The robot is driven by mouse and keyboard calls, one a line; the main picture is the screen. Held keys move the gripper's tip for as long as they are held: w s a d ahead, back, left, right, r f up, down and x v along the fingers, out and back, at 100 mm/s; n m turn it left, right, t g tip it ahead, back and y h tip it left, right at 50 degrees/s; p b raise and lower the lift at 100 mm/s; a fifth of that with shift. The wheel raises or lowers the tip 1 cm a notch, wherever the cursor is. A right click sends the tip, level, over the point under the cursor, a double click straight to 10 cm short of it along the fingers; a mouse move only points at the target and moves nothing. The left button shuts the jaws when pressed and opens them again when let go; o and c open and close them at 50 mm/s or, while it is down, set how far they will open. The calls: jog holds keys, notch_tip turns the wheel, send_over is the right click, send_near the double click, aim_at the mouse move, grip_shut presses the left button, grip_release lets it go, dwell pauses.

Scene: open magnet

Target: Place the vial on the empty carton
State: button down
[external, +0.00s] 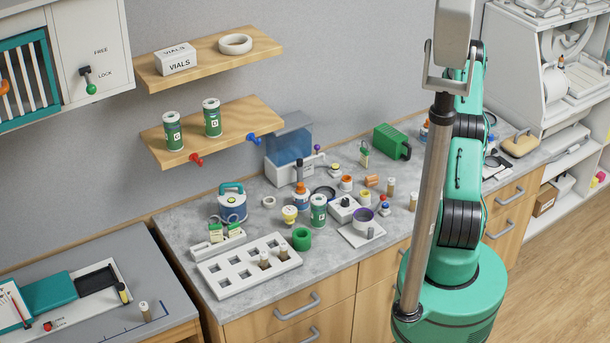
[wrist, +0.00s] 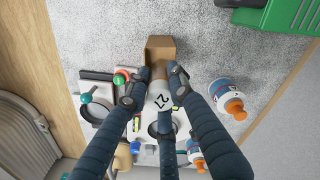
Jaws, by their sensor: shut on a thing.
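In the wrist view, my gripper (wrist: 154,84) is shut on a small vial (wrist: 160,98) with a pale top that bears a dark number. A plain tan-brown carton (wrist: 160,47) stands just beyond the vial, and the vial overlaps its near side in the picture. I cannot tell whether the vial touches the carton or is above the counter. In the external view my arm hides my gripper, the held vial and the carton.
A green box (wrist: 278,14) is at the top right. Tools and small items crowd the lower left and bottom. Grey counter (wrist: 95,35) is bare at upper left.

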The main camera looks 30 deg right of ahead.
jog(key=c, duration=1.5)
grip_release()
jog(key=shift+f, duration=0.1)
jog(key=shift+r+b, duration=0.9)
jog(key=shift+r, duration=5.25)
